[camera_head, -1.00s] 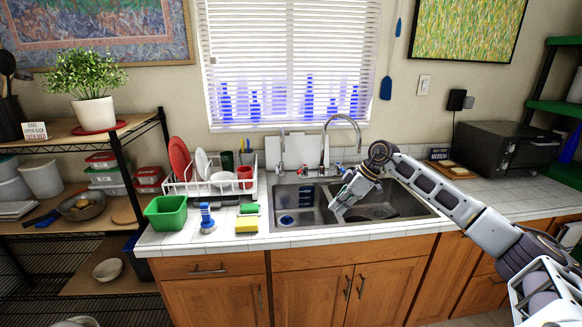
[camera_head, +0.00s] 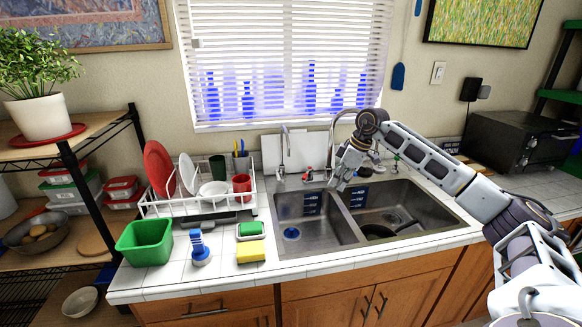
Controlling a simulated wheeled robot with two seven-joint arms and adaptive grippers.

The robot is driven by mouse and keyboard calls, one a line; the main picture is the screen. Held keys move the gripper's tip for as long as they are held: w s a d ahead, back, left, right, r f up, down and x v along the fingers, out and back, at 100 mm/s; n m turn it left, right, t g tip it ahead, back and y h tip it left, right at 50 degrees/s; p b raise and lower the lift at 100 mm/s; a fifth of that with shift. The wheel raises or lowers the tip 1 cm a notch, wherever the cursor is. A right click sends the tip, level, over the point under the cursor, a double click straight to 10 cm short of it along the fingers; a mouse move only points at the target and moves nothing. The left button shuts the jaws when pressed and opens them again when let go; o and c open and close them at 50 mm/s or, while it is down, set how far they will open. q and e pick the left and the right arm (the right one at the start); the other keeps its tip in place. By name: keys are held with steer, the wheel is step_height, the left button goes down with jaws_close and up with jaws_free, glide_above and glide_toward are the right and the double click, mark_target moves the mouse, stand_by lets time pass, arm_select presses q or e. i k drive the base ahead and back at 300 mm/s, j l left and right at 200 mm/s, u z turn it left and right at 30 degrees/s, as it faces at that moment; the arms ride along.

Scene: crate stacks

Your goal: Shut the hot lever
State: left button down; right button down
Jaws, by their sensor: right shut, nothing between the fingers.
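A small red-marked tap lever (camera_head: 308,174) stands at the back rim of the double sink (camera_head: 350,212). It looks like the hot lever, but it is too small to tell how far it is turned. The curved faucet (camera_head: 340,116) rises beside it, its lower part hidden behind my right gripper. My right gripper (camera_head: 338,184) is shut and empty, pointing down over the back of the sink near the divider, a little right of the red lever. I see no contact with the lever. A blue-marked lever is not visible now. My left gripper is not in view.
A second, thin spout (camera_head: 285,150) stands left of the lever. The white dish rack (camera_head: 160,207) is left of the sink. A green tub (camera_head: 145,243), blue brush (camera_head: 199,248) and yellow sponge (camera_head: 251,252) lie on the front counter. A dark pan (camera_head: 378,231) lies in the right basin.

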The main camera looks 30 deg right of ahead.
mark_target(309, 170)
steer(key=i, duration=0.9)
